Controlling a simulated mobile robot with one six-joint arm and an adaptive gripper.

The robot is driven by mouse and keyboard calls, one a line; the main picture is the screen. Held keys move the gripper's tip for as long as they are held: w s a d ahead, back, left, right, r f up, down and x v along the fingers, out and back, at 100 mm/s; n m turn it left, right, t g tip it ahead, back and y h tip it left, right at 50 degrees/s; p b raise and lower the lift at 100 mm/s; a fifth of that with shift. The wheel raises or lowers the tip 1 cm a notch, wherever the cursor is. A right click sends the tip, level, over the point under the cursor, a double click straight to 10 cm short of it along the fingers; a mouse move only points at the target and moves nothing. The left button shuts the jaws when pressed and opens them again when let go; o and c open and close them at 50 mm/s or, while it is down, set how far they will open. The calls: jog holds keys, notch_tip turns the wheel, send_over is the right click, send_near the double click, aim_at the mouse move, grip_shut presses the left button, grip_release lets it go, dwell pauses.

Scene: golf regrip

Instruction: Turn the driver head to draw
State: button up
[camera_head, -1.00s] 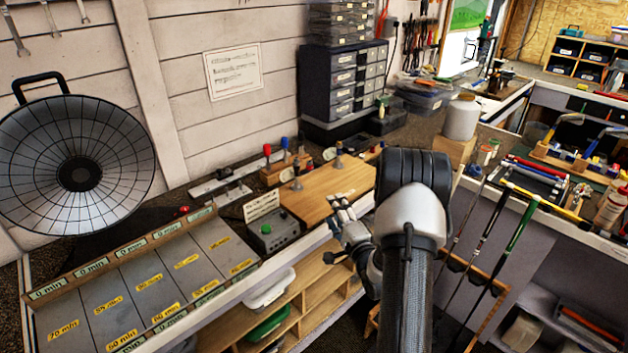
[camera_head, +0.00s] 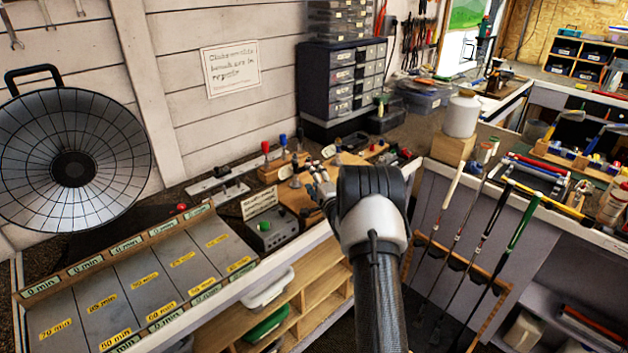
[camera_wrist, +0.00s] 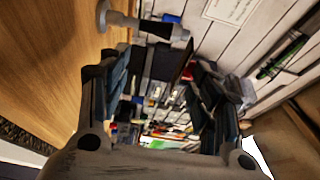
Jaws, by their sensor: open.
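My gripper (camera_head: 318,185) reaches over the wooden board (camera_head: 292,200) on the bench, and my arm hides part of that board. In the wrist view my gripper (camera_wrist: 162,88) is open, with its dark fingers wide apart and nothing visible between them. A grey post with a round foot (camera_wrist: 140,22) stands out from the wooden surface (camera_wrist: 50,50), near the fingertips and apart from them. I cannot make out a driver head in either view.
A grey box with a green button (camera_head: 268,230) sits left of the board. Red and blue handled tools (camera_head: 283,142) stand behind. Several club shafts (camera_head: 497,225) lean in a rack at right. A white jar on a wooden block (camera_head: 455,148) stands at back right.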

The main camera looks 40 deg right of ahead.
jog(key=shift+c, duration=0.5)
grip_shut()
dwell(0.3)
